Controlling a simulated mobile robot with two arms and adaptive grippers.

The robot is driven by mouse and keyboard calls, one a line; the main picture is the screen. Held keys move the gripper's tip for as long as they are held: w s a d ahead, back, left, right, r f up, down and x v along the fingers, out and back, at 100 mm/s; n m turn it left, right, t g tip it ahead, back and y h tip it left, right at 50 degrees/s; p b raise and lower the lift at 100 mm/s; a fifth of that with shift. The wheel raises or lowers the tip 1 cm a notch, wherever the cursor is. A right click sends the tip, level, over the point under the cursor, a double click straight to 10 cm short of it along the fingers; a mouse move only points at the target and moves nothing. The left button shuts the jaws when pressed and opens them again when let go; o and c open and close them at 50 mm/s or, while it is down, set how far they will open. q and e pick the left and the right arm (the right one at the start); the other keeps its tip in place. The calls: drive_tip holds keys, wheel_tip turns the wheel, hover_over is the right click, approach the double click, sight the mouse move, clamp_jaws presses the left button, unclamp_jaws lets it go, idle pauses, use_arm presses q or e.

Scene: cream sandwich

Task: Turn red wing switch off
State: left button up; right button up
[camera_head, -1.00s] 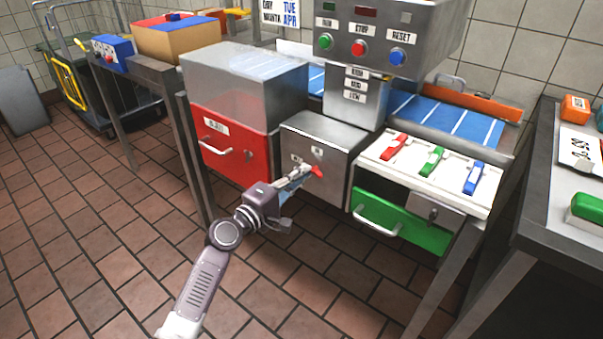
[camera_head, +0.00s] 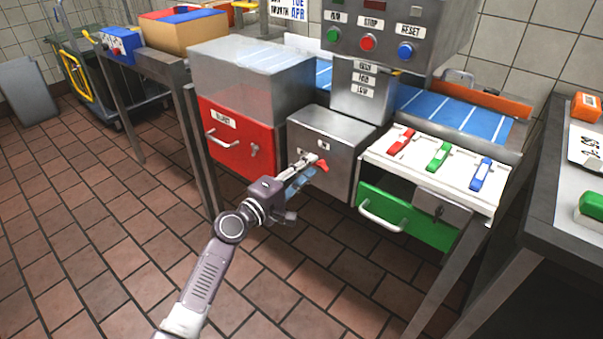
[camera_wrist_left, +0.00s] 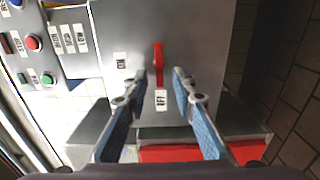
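The red wing switch (camera_head: 323,166) sits on the front of a grey metal box (camera_head: 335,128) between a red and a green drawer. In the left wrist view the switch (camera_wrist_left: 158,62) is a narrow upright red bar, with one small white label beside it and another below it. My left gripper (camera_head: 314,163) is at the switch. In the left wrist view its blue-padded fingers (camera_wrist_left: 160,77) are open, one on each side of the bar's lower end. Gaps show on both sides and no contact is visible. The fingers partly hide the switch in the head view. My right gripper is out of view.
The red drawer (camera_head: 240,143) is left of the box and the green drawer (camera_head: 410,221) is right of it. Above the green drawer is a white panel (camera_head: 463,188) with red, green and blue levers. A control panel (camera_head: 385,30) with buttons stands above.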

use_arm(q)
drive_tip(key=v, duration=1.2)
